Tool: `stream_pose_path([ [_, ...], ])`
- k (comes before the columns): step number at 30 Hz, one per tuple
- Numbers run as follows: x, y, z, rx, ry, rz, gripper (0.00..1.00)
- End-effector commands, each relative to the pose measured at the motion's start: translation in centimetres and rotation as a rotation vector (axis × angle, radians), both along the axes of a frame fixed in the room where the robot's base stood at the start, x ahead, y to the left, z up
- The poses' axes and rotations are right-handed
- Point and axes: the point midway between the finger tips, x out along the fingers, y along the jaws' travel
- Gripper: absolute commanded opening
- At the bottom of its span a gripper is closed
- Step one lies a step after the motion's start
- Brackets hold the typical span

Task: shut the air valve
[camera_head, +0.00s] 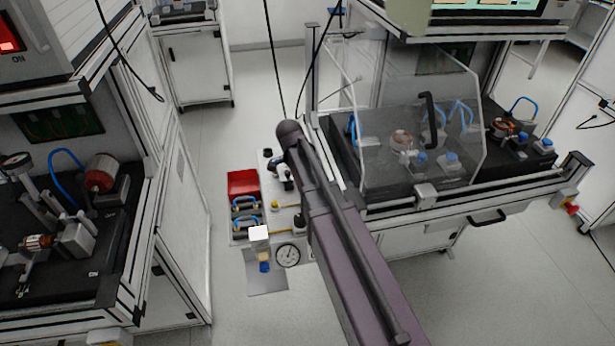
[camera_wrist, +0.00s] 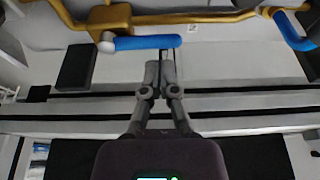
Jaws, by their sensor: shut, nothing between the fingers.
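My gripper (camera_wrist: 159,78) is in the wrist view, its two slim grey fingers together and empty. A blue bar-shaped handle (camera_wrist: 150,42) with a pale end lies crosswise just beyond the fingertips, beside a brass-coloured pipe (camera_wrist: 190,18); I cannot tell whether the fingers touch it. A second blue handle (camera_wrist: 291,32) slants at the upper right. Which part is the air valve is not certain. In the head view, a small red and yellow fitting (camera_head: 571,208) sits at the right bench's corner. My arm crosses the middle there, and my gripper does not show.
The left bench (camera_head: 130,285) and the right bench (camera_head: 470,197) with its clear guard (camera_head: 430,115) flank my arm. A panel between them carries a red bin (camera_head: 243,182), a round gauge (camera_head: 288,254) and a white-topped unit (camera_head: 259,233). Floor (camera_head: 210,130) is clear behind.

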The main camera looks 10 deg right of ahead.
Motion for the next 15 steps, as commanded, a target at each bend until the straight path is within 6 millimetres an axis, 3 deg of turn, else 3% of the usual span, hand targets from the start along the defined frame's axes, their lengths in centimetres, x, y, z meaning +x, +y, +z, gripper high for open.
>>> stream_pose_path([
  [6,0.0,-0.5,-1.7,0.0,0.0,-0.001,0.0],
  [15,0.0,-0.8,-2.2,0.0,0.0,-0.001,0.0],
])
